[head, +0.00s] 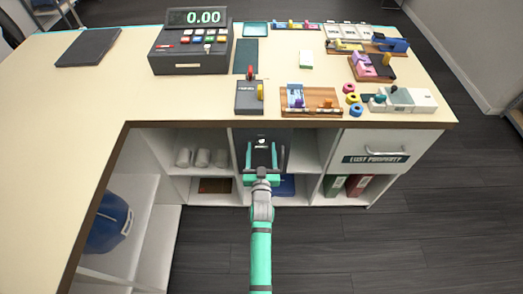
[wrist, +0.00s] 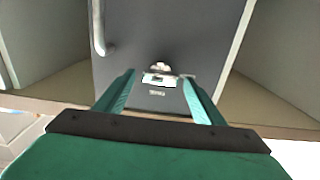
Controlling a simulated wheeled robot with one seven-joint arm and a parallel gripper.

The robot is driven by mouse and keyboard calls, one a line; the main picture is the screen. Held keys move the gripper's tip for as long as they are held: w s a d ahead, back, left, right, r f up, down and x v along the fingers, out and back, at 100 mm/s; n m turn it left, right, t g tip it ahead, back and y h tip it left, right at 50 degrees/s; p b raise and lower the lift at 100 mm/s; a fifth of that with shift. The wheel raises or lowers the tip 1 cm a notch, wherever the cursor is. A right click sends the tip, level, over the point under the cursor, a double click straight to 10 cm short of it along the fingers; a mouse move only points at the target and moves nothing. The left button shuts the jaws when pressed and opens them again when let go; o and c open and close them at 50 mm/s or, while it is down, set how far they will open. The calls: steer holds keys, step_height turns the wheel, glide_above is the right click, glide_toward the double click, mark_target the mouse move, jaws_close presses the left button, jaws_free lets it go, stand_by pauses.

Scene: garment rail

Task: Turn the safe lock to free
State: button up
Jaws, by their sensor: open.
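The safe (head: 242,137) is a dark grey box in the middle compartment under the counter, partly hidden by my gripper. Its grey door (wrist: 165,30) fills the middle of the wrist view, with a pale bar handle (wrist: 98,28) at the left. The lock knob (wrist: 158,69) is a small light piece on the door, beside a white marked plate (wrist: 160,79). Its exact turn is too small to read. My gripper (wrist: 158,76) is open and empty, with its green fingers on either side of the lock. In the head view my gripper (head: 262,149) is in front of the safe. Contact cannot be told.
The counter (head: 150,80) overhangs the shelves and carries a cash register (head: 190,52) and several small fixtures. White cups (head: 202,158) stand in the left compartment, and binders (head: 345,186) stand at lower right. A drawer (head: 375,146) is at the right. Floor in front is clear.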

steer(key=shift+c, duration=0.2)
steer(key=c, duration=1)
steer(key=m, duration=0.4)
steer(key=shift+d+m, duration=0.1)
steer(key=shift+m, duration=0.2)
steer(key=m, duration=0.4)
steer(key=shift+f, duration=0.15)
steer(key=shift+f+m, duration=0.15)
steer(key=shift+m, duration=4.55)
